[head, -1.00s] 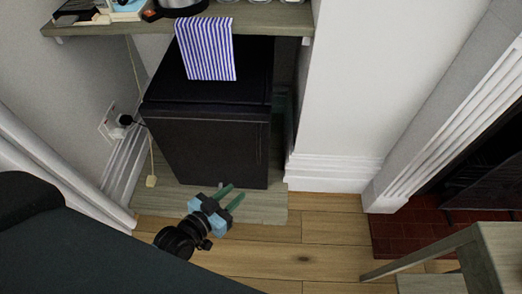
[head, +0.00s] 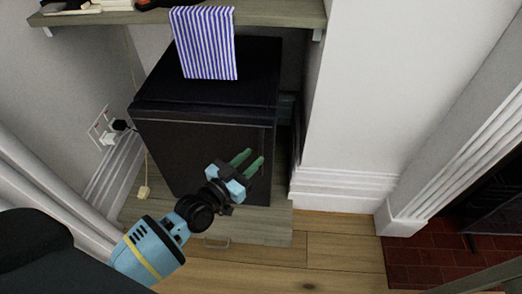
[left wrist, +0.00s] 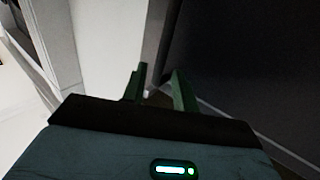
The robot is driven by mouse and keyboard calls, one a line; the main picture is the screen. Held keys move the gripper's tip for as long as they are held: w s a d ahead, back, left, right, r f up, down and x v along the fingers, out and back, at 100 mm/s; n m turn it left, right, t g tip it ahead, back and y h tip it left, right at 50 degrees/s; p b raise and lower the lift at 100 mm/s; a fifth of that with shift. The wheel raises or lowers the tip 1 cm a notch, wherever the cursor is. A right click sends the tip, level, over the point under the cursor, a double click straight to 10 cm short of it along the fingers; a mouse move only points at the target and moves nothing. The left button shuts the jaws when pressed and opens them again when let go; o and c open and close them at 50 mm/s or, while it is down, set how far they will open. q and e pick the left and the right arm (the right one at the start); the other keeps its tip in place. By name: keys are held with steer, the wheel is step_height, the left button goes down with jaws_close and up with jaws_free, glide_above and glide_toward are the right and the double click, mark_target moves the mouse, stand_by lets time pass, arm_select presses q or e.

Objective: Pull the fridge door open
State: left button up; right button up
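The fridge is a small black box under a shelf in the head view, and its front door (head: 185,150) looks shut. A thin vertical line runs near the door's right edge; I cannot make out whether it is a handle. My left gripper (head: 254,157) is in front of the right part of the door, with its green fingers apart and nothing seen between them. In the left wrist view the open fingers (left wrist: 160,70) show beside a large dark surface (left wrist: 250,60), which appears to be the fridge. Contact with the door cannot be told. My right gripper is not in view.
A wooden shelf (head: 285,14) with a striped cloth (head: 204,45) hangs over the fridge. The fridge stands on a wooden base (head: 265,225) with a small handle. A white wall (head: 365,90) is at right, a socket (head: 103,130) at left. Floor in front is clear.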

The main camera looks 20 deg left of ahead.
arm_select(q)
steer(key=shift+b+x, duration=0.5)
steer(key=shift+x, duration=1.8)
jaws_close()
